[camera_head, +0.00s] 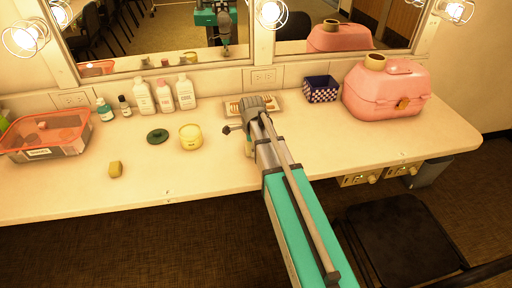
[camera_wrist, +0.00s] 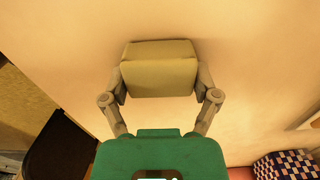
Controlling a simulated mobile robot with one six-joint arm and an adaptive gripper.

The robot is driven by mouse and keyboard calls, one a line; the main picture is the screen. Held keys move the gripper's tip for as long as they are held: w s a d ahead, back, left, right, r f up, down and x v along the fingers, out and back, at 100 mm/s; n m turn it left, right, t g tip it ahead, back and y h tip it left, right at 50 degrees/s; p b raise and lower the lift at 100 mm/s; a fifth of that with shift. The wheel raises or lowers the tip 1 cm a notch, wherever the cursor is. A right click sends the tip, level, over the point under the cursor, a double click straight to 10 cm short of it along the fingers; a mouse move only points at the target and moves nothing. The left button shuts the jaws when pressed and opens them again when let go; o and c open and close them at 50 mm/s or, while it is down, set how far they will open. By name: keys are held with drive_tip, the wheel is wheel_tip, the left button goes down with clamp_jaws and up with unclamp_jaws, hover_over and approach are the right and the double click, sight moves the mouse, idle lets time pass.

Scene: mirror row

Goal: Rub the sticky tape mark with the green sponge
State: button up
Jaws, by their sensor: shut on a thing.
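My gripper (camera_wrist: 160,78) is shut on a dull olive-green block, which I take for the green sponge (camera_wrist: 158,70), in the wrist view. The sponge sits level between the two fingers, with pale counter surface behind it and a soft shadow around its far edge. I cannot tell whether it touches the counter. In the head view my gripper (camera_head: 247,148) is over the middle of the counter, and my arm hides most of the sponge. I cannot make out the sticky tape mark with certainty in either view.
A pink case (camera_head: 387,92) stands right. The front counter (camera_head: 200,180) is mostly clear.

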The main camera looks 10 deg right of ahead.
sight(228, 155)
drive_tip(key=shift+w+a, duration=0.1)
drive_tip(key=shift+a, duration=0.8)
drive_tip(key=shift+a+f, duration=0.1)
drive_tip(key=shift+a, duration=1.75)
drive_tip(key=shift+a, duration=0.15)
drive_tip(key=shift+w+a, duration=0.2)
drive_tip(key=shift+a, duration=1.45)
drive_tip(key=shift+r+p, duration=3.05)
drive_tip(key=shift+r, duration=0.05)
